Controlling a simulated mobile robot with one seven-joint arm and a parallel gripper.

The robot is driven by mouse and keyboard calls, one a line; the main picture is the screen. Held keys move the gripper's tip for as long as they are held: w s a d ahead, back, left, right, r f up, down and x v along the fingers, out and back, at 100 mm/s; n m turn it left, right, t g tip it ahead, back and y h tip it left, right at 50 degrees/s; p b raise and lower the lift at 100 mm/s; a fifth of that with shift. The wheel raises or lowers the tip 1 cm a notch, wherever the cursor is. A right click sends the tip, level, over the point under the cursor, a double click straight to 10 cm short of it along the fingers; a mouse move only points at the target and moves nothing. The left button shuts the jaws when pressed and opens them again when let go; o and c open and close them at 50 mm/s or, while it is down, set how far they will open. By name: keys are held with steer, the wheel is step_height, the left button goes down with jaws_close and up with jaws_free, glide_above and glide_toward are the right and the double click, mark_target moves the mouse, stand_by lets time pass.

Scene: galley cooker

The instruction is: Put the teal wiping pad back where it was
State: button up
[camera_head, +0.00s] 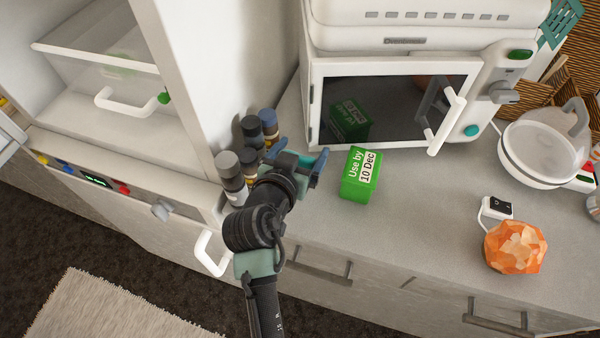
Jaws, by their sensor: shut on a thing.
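My gripper (304,152) is over the worktop, just left of a green box and in front of the microwave. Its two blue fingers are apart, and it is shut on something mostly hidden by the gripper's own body. I take this to be the teal wiping pad, but I cannot make out its shape. No other teal pad shows on the worktop.
The green "Use by 10 Dec" box (361,175) stands close to the right of my gripper. Several capped bottles (231,170) stand close left. The microwave (390,100) is behind. The front-middle worktop is clear.

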steer(key=shift+f, duration=2.9)
steer(key=shift+f+b, duration=0.15)
steer(key=shift+b, duration=0.25)
steer(key=o, duration=1.2)
steer(key=shift+c, duration=0.2)
